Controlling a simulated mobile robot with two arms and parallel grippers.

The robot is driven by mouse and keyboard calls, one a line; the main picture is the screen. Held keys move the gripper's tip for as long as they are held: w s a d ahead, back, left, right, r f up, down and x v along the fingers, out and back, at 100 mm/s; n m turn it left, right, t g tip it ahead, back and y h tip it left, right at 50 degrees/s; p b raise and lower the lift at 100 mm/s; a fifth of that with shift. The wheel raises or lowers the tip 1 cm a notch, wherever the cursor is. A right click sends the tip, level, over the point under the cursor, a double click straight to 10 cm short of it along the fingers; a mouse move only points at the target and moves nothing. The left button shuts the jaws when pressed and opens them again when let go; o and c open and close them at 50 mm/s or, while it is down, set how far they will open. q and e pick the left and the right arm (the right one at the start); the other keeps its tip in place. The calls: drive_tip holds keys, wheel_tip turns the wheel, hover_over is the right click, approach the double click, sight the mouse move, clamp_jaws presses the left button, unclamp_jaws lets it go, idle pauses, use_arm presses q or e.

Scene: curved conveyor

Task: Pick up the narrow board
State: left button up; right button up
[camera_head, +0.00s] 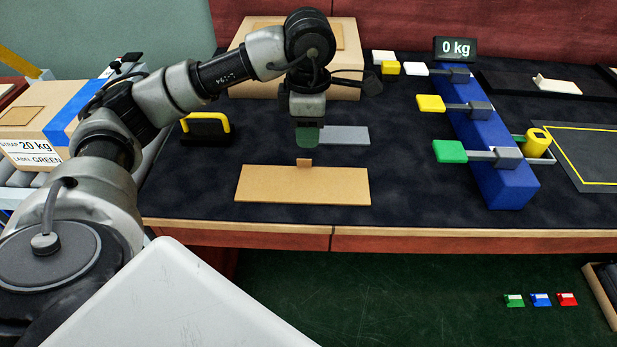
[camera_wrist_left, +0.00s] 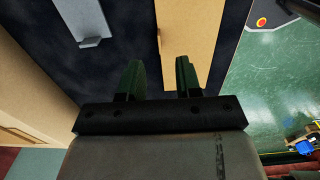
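The tan board (camera_head: 303,187) is the larger, nearer the table's front edge. The grey board (camera_head: 346,135) is shorter and narrower, behind it and partly hidden by my gripper. My left gripper (camera_head: 308,138) points down above the mat between the boards. In the left wrist view its two green fingers (camera_wrist_left: 157,68) are apart with nothing between them. There the tan board (camera_wrist_left: 186,35) lies ahead of the fingers, and the grey board (camera_wrist_left: 83,14) at upper left. My right gripper is not seen.
A large cardboard box (camera_head: 262,87) stands at the back. A blue bar (camera_head: 495,165) with coloured sliders stands right, by a "0 kg" display (camera_head: 455,49). A black-and-yellow item (camera_head: 205,127) sits left. Labelled boxes rest on the conveyor at far left.

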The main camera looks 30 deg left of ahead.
sight(303, 181)
use_arm(q)
wheel_tip(303, 181, down, 2)
drive_tip(key=shift+s+f, duration=0.1)
drive_tip(key=shift+a+f+b, duration=0.1)
drive_tip(key=shift+f+b, duration=0.5)
drive_tip(key=shift+f, duration=2.1)
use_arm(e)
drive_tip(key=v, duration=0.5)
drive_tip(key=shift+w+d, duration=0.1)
use_arm(q)
drive_tip(key=shift+c, duration=0.5)
clamp_jaws()
